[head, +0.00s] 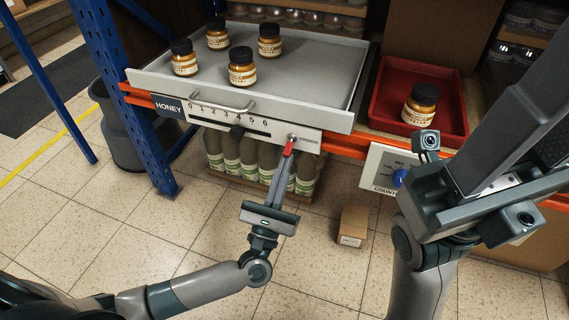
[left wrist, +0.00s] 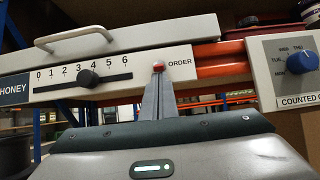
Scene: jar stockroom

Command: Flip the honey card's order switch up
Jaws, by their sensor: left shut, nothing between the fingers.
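The honey card (head: 222,124) is on the front of the grey tray and also shows in the left wrist view (left wrist: 60,92). Its order switch (head: 291,141) is at the card's right end, a red-tipped lever on a silver base. In the left wrist view the red tip (left wrist: 158,66) is left of the word ORDER. In the head view the lever seems to point down. My left gripper (head: 286,157) is shut and empty, its fingertips right at the lever from below; contact is unclear. My right gripper is close to the camera at right; its fingers are not clear.
Honey jars (head: 242,72) stand on the grey tray (head: 300,72). A red tray (head: 385,98) holds one jar. A blue dial (head: 400,178) is on the panel to the right. Bottles (head: 232,152) stand below.

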